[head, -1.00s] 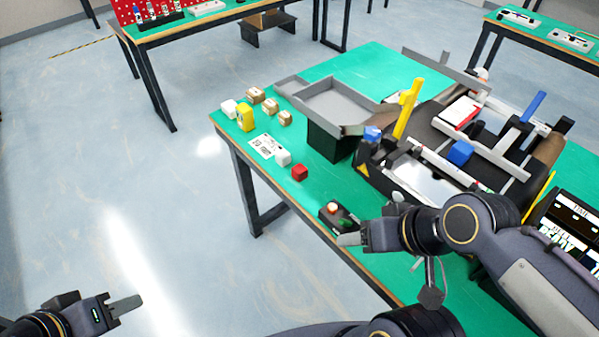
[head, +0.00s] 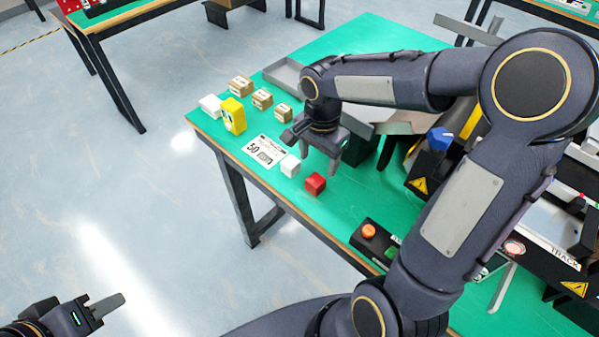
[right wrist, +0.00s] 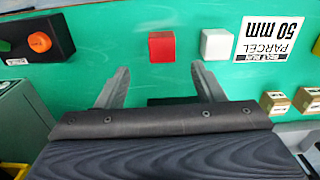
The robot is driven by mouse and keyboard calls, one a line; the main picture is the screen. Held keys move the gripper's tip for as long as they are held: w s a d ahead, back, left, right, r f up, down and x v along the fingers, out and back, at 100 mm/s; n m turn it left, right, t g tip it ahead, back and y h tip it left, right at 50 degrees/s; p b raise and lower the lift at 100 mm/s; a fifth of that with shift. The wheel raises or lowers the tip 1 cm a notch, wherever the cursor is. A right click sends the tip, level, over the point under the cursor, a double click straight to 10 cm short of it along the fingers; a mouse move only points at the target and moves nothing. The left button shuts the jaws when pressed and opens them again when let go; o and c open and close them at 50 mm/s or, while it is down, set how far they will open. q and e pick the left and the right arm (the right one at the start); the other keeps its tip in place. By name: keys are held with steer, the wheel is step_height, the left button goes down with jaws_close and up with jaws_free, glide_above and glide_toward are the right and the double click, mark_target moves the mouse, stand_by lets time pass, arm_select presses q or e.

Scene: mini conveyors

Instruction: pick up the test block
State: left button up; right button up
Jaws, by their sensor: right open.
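A small red cube (head: 315,184) and a small white cube (head: 290,165) lie close together near the left edge of the green table. I cannot tell from markings which block is the test block. My right gripper (head: 318,158) is open and empty, above the table just behind the cubes. In the right wrist view, the red cube (right wrist: 162,47) lies just beyond the space between the open fingertips (right wrist: 160,72), and the white cube (right wrist: 216,44) lies slightly right of them. My left gripper (head: 110,305) is over the floor at lower left, with one finger clearly visible.
A printed "50 mm parcel" card (head: 264,151) lies beside the white cube. A yellow block (head: 233,116), a white block (head: 210,106) and small cartons (head: 262,98) stand farther back. A black button box (head: 372,238) sits at the front edge. A grey tray (head: 284,76) is partly hidden behind my arm.

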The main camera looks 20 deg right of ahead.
mark_target(316, 180)
steer(key=shift+w+f, duration=0.4)
steer(key=shift+f, duration=0.1)
step_height(316, 180, down, 7)
steer(key=shift+s+f, duration=0.15)
steer(key=shift+f, duration=0.05)
steer(key=c, duration=1.1)
